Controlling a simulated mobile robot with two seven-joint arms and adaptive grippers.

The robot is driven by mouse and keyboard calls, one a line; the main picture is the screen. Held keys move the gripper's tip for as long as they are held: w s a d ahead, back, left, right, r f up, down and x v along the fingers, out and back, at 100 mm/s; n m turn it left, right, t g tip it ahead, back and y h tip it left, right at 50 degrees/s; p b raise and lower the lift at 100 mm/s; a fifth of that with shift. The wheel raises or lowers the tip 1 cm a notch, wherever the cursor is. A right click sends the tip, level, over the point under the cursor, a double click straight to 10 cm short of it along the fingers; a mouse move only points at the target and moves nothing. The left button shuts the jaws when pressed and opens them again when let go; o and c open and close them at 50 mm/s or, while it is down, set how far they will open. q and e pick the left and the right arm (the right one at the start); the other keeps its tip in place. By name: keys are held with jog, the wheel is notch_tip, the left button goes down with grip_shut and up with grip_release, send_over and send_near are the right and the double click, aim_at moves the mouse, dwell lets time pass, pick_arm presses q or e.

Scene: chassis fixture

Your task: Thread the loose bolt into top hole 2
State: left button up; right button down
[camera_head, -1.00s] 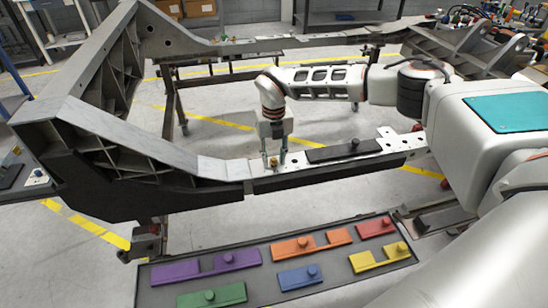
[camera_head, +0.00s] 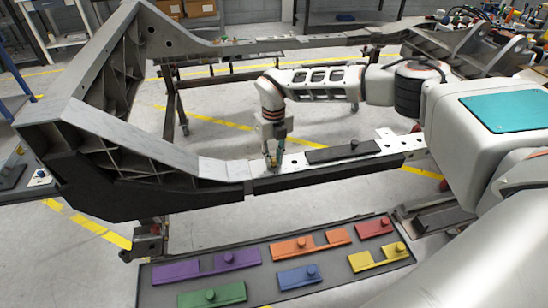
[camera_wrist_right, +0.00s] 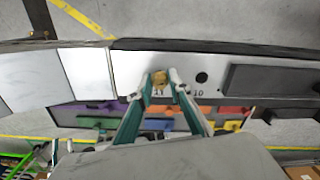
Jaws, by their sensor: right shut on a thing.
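The loose bolt (camera_wrist_right: 159,80) is a small brass-coloured piece at the top face of the near chassis rail (camera_head: 232,170). My right gripper (camera_head: 272,165) points down at the rail and is shut on the bolt; in the wrist view its green-sided fingers (camera_wrist_right: 160,76) meet around it. In the head view the fingers mostly hide the bolt. I cannot tell how deep the bolt sits or whether it is in a hole. A dark open hole (camera_wrist_right: 201,77) shows in the rail just right of the bolt in the wrist view. My left gripper is not in view.
A black plate with a knob (camera_head: 343,152) lies on the rail to the right of the gripper. In front, a dark tray (camera_head: 240,280) holds several coloured knobbed blocks. Open floor lies inside the frame behind the rail.

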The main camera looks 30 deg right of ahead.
aim_at(274, 160)
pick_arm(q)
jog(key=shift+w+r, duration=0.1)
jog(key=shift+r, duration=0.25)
pick_arm(e)
jog(key=shift+n, duration=0.7)
jog(key=shift+r, duration=0.2)
pick_arm(q)
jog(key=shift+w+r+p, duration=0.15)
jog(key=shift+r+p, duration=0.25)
jog(key=shift+p, duration=0.1)
pick_arm(e)
jog(key=shift+r, duration=0.25)
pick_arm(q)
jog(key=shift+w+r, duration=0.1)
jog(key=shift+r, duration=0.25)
pick_arm(e)
jog(key=shift+r, duration=0.15)
